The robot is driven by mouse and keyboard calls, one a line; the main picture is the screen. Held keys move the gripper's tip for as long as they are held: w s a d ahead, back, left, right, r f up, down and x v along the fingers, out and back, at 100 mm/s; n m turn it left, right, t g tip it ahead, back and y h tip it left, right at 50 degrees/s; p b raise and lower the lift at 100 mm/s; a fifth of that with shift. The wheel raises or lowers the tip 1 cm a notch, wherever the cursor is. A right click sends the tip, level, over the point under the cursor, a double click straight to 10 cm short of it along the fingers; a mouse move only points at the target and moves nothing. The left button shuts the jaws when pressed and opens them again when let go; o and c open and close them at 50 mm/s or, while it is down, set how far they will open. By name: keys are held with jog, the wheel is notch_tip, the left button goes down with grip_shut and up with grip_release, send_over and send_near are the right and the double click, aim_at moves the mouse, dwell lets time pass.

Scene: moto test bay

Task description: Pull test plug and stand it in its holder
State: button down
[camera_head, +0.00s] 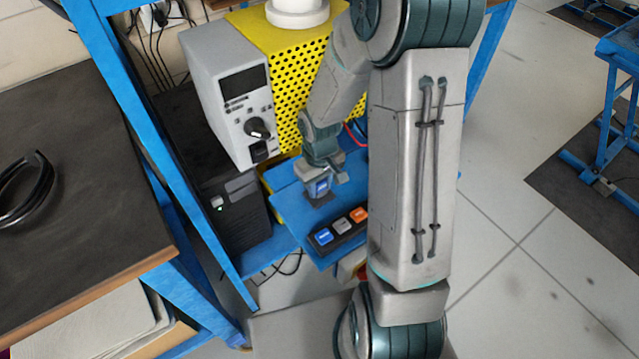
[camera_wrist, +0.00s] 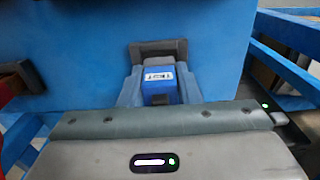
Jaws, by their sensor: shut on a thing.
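My gripper (camera_head: 321,187) points down over the blue shelf and is shut on a blue test plug (camera_head: 321,188). In the wrist view, the plug (camera_wrist: 158,84) has a white label and sits between my two fingers (camera_wrist: 159,90). A dark square frame (camera_wrist: 158,48) lies on the blue surface right behind the plug. I cannot tell whether the plug is seated in it or just above it.
The blue shelf (camera_head: 284,185) bears these things. A grey instrument with a knob (camera_head: 225,80) and a yellow perforated box (camera_head: 300,85) stand behind. A black box (camera_head: 240,210) is at left. A blue frame post (camera_head: 150,130) and a dark bench (camera_head: 80,230) bound the left side.

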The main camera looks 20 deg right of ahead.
jog(key=shift+f+b, duration=0.3)
jog(key=shift+f, duration=0.15)
jog(key=c, duration=1)
grip_release()
jog(key=shift+r, duration=0.15)
notch_tip(320, 180, up, 14)
jog(key=p, duration=0.1)
jog(key=s+r+m+t, duration=0.2)
jog(key=s+r, duration=0.5)
jog(key=s, duration=0.6)
jog(key=shift+s+r+m+t, duration=0.3)
jog(key=shift+r+m+t, duration=0.1)
jog(key=shift+m, duration=0.5)
